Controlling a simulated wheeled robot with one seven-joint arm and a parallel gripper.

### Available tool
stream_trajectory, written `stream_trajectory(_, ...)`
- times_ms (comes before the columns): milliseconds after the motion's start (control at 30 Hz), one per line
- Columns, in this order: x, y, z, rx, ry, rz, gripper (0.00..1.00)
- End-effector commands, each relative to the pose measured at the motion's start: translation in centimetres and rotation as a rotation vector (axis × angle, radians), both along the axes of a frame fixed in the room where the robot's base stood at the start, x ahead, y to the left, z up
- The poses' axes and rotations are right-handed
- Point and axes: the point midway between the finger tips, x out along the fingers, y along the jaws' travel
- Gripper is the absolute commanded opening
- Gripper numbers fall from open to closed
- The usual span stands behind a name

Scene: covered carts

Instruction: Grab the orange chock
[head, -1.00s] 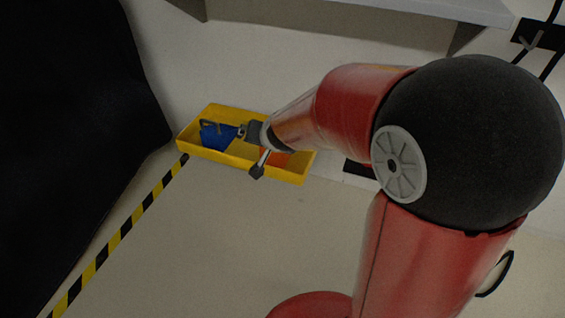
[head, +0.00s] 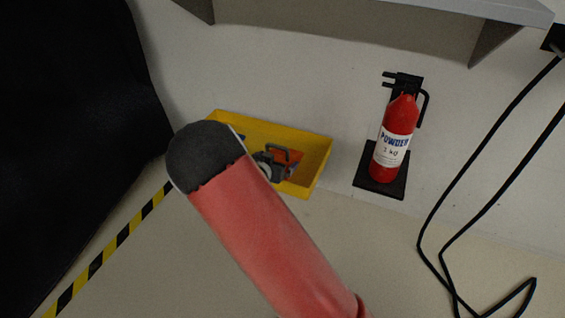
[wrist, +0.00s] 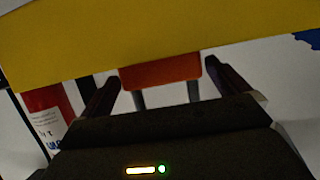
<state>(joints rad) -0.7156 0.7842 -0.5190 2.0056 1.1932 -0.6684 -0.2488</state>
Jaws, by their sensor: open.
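The orange chock (head: 292,155) is in the right part of the yellow tray (head: 318,160), partly covered by my gripper in the head view. In the wrist view an orange part of the chock (wrist: 160,72) shows between my two dark fingers, close to the tray's yellow wall (wrist: 150,35). My gripper (head: 276,164) is open at the chock. Whether the fingers touch it cannot be told. A blue object (wrist: 308,39) shows at the wrist view's right edge. In the head view, my arm covers the tray's left part.
A red fire extinguisher (head: 393,140) stands on a black bracket right of the tray and also shows in the wrist view (wrist: 48,115). Black cables (head: 470,165) run down the right side. A dark cover (head: 70,130) fills the left. A grey shelf (head: 350,22) overhangs the back.

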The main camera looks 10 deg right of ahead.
Motion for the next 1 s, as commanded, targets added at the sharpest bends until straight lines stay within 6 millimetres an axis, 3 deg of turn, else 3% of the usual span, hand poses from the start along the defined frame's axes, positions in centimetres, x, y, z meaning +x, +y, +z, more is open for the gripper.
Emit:
stream_trajectory(233,2.8,-1.9,-1.4,0.001,0.001,0.0,1.0)
stream_trajectory(533,3.2,-2.2,-1.5,0.001,0.001,0.001,1.0)
stream_trajectory(1000,3.2,-2.1,-1.5,0.001,0.001,0.001,0.4)
